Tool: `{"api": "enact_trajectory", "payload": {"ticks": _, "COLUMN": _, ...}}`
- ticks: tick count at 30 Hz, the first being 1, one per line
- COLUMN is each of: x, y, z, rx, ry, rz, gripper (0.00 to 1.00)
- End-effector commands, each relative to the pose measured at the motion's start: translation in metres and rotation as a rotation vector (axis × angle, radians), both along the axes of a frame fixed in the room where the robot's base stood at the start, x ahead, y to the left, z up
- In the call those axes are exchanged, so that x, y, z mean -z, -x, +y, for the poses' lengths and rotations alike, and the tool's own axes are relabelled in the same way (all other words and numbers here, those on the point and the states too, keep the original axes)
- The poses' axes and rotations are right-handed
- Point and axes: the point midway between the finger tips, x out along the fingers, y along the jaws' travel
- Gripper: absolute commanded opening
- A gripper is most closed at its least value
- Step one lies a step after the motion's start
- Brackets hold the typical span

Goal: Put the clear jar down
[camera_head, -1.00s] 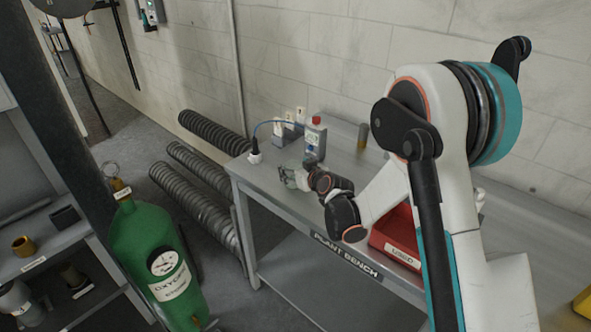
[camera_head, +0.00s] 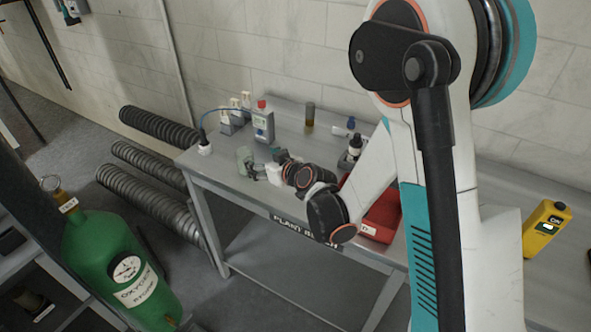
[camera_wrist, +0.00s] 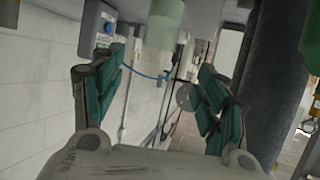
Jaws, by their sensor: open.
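The clear jar (camera_head: 243,158), pale green and see-through, stands on the front left part of the plant bench (camera_head: 219,180). It also shows at the top of the wrist view (camera_wrist: 165,22), cut off by the frame edge. My gripper (camera_head: 257,170) is low over the bench, just right of the jar. In the wrist view its two fingers (camera_wrist: 161,68) are spread apart with nothing held between them. The jar appears beyond the fingertips. Whether a finger touches it cannot be told.
A green oxygen cylinder (camera_head: 115,260) stands front left.

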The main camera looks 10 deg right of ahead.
Motion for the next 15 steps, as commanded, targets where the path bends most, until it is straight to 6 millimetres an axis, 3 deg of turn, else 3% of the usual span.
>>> {"api": "enact_trajectory", "payload": {"ticks": 7, "x": -0.014, "y": 0.006, "z": -0.007, "rx": 0.009, "ry": 0.005, "rz": 0.020, "gripper": 0.67}}
{"api": "enact_trajectory", "payload": {"ticks": 15, "x": -0.068, "y": 0.045, "z": -0.039, "rx": 0.059, "ry": 0.032, "rz": 0.129, "gripper": 0.67}}
